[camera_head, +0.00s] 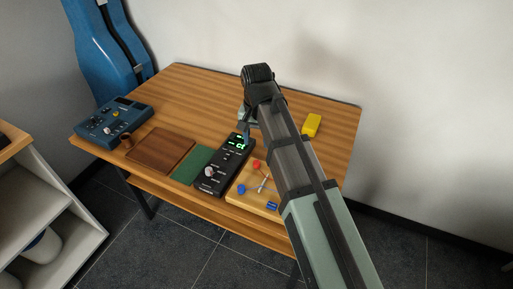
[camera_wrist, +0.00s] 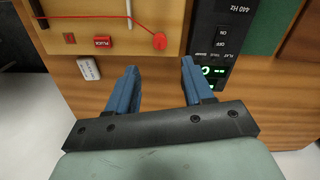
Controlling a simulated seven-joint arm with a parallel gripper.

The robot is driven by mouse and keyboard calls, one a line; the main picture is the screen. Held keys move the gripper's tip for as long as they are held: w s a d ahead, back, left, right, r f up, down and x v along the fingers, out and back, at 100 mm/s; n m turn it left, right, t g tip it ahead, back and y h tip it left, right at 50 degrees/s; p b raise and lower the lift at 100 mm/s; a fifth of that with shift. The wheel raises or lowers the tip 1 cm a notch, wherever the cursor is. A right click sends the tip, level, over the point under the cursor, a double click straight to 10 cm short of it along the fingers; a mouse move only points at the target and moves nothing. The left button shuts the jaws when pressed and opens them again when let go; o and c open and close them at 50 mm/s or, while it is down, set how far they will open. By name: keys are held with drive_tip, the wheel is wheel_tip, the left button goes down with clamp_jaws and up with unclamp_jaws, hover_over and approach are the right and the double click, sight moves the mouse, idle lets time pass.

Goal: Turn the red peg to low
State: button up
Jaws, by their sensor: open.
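The red peg (camera_head: 256,163) is a round red knob at the back edge of a light wooden board (camera_head: 235,197). In the wrist view the red peg (camera_wrist: 160,41) stands near the board's (camera_wrist: 70,15) lower edge, with a thin red line running left from it. My gripper (camera_wrist: 159,68) is open and empty, its two blue fingers apart, with the peg showing ahead of the gap between them. In the head view my gripper (camera_head: 246,128) hangs behind the board, apart from the peg. I cannot read any low marking.
A black tuner (camera_head: 222,165) with a lit green display lies directly left of the board. A green mat (camera_head: 191,165), brown board (camera_head: 160,150) and blue device (camera_head: 113,118) lie further left. A yellow object (camera_head: 312,125) sits at back right. The table's back left is clear.

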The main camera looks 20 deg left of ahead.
drive_tip(key=shift+r, duration=2.2)
